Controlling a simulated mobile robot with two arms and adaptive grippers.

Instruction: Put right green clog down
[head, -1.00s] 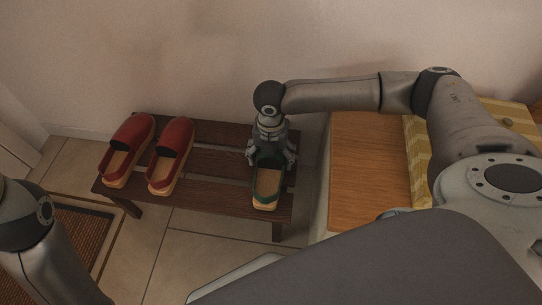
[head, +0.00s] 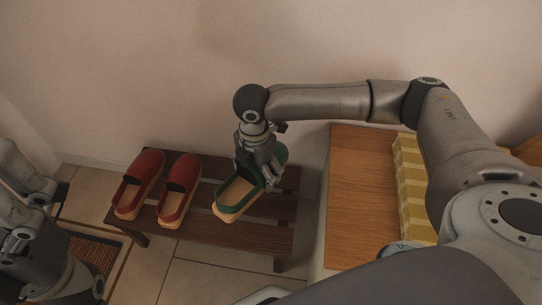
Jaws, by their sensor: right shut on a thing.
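A green clog (head: 232,195) with a tan footbed and sole is held over the right part of a dark slatted wooden bench (head: 210,228). Its toe points up and right toward the wall, its open heel down and left. My right gripper (head: 262,178) is shut on its toe end from above and hides part of it. The clog looks turned and tilted; whether its sole touches the slats I cannot tell. My left arm shows at the left edge, and its fingers are not clear.
A pair of red clogs, one (head: 140,184) at the bench's left end and another (head: 179,190) beside it, stands left of the green clog. A wooden cabinet top (head: 362,190) with a yellow striped cloth (head: 412,185) is to the right. A brown mat (head: 92,252) lies on the tiled floor.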

